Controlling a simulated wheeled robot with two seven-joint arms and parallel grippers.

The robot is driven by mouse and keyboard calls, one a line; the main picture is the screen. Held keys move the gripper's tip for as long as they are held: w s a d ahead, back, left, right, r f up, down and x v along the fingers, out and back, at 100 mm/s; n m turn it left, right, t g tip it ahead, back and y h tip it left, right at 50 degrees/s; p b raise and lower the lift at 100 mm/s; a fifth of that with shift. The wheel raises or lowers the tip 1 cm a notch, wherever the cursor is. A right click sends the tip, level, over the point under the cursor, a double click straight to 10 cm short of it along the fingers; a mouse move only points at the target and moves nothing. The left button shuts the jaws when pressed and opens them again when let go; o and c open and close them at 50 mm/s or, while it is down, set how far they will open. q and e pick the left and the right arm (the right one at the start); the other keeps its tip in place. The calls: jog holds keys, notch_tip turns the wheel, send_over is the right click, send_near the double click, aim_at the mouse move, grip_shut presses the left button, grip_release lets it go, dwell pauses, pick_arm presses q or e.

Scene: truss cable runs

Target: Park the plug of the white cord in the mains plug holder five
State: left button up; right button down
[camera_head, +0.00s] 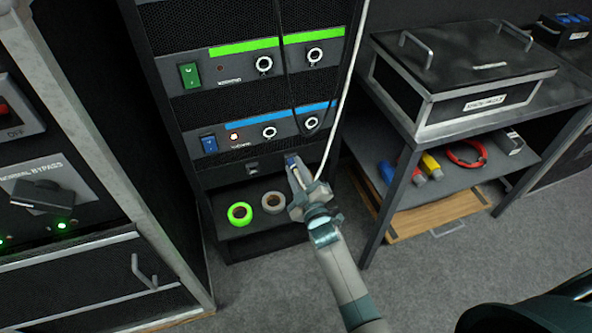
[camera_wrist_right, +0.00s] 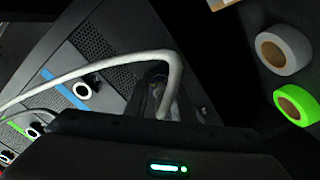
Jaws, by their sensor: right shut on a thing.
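My right gripper (camera_head: 293,166) is in front of the lower part of the dark equipment rack, below its blue-striped panel. It is shut on the plug of the white cord, which is mostly hidden by the fingers. The white cord (camera_head: 346,90) hangs along the rack's right side and curves to the gripper. In the right wrist view the cord (camera_wrist_right: 110,65) arches over and ends between the fingers (camera_wrist_right: 160,95). White-ringed round fittings sit on the green-striped panel (camera_head: 264,64) and the blue-striped panel (camera_head: 269,132). I cannot tell which holder is number five. My left gripper is not in view.
A green tape roll (camera_head: 240,214) and a grey tape roll (camera_head: 273,202) lie on the rack's low shelf. A metal table (camera_head: 400,120) with a black case (camera_head: 465,75) stands right. A cabinet (camera_head: 80,220) stands left. Grey floor lies in front.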

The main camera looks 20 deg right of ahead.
dwell(0.6)
dwell(0.3)
jog(key=c, duration=1.4)
grip_release()
jog(key=shift+c, duration=0.2)
jog(key=shift+s, duration=0.15)
jog(key=shift+s+d+p, duration=0.1)
jog(key=shift+s+p, duration=1.15)
jog(key=shift+s, duration=1.1)
